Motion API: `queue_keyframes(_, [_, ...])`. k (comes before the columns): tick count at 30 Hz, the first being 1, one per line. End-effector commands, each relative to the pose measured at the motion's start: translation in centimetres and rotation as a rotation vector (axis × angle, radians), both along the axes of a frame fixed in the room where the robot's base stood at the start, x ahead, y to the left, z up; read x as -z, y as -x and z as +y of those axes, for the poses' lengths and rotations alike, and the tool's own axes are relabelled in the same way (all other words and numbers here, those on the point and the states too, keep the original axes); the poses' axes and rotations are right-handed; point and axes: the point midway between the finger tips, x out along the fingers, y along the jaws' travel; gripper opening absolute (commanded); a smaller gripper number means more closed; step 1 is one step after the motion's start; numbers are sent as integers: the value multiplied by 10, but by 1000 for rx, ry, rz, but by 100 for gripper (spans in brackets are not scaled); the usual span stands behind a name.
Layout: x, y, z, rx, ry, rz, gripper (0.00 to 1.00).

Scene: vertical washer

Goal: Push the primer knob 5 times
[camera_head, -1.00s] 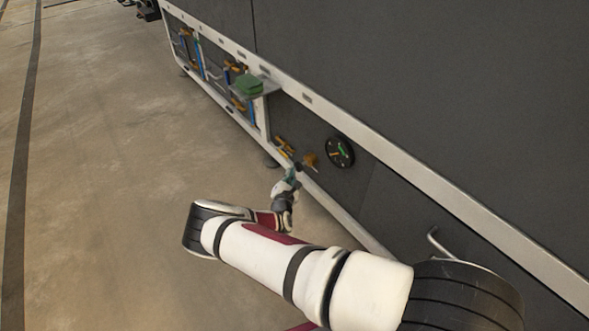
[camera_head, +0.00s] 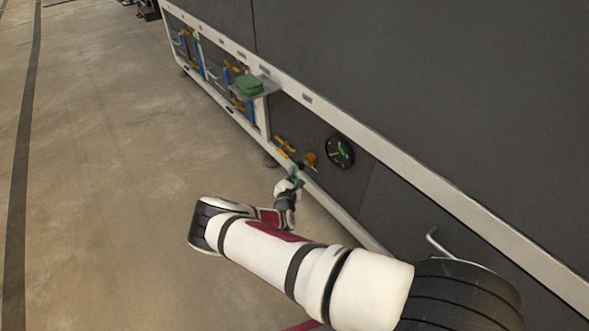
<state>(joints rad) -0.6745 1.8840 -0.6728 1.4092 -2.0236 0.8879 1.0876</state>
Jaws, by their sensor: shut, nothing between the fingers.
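An orange-brown knob (camera_head: 310,159) sticks out of the dark panel, just left of a round black dial. It may be the primer knob; no label is readable. My gripper (camera_head: 296,174) is shut and empty, small and partly blurred in view. It is just below and left of the knob, beside the lower white rail. A small gap shows between the gripper and the knob in this view, but the depth between them is hard to tell.
The round black dial (camera_head: 340,151) has green and orange marks. Yellow fittings (camera_head: 285,146) sit left of the knob. A green block (camera_head: 249,85) rests on a small shelf. The white lower rail (camera_head: 335,208) runs under the panel. The concrete floor (camera_head: 110,170) at left is clear.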

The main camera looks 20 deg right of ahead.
Motion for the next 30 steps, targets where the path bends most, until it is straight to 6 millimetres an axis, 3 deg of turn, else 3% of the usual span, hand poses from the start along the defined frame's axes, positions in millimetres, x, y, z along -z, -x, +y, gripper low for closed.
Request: queue_keyframes(30, [0,-3,-11,3,1,-1,0])
